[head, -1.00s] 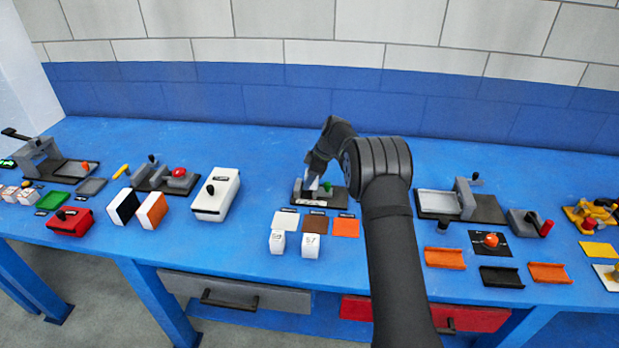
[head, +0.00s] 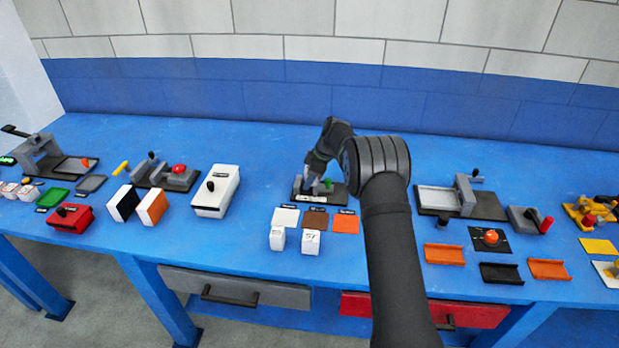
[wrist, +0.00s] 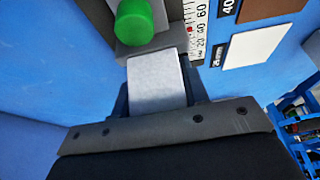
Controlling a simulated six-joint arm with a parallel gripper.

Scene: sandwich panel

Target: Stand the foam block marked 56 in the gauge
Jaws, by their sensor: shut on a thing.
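My gripper (head: 316,180) is at the gauge (head: 338,192), a small dark base with grey parts and a green knob. In the wrist view it is shut on a white foam block (wrist: 157,78), whose far end meets the gauge's grey part (wrist: 152,47) beside the green knob (wrist: 134,22). No number shows on the held block, and its underside is hidden, so I cannot tell whether it rests on the base. Two other white foam blocks stand at the front, a left one (head: 277,238) and a right one (head: 311,241) that seems marked 57.
White (head: 286,217), brown (head: 315,221) and orange (head: 346,223) squares lie between the gauge and the loose blocks. A white box (head: 216,191) stands to the left, and a grey fixture (head: 448,199) to the right. The blue table behind the gauge is clear.

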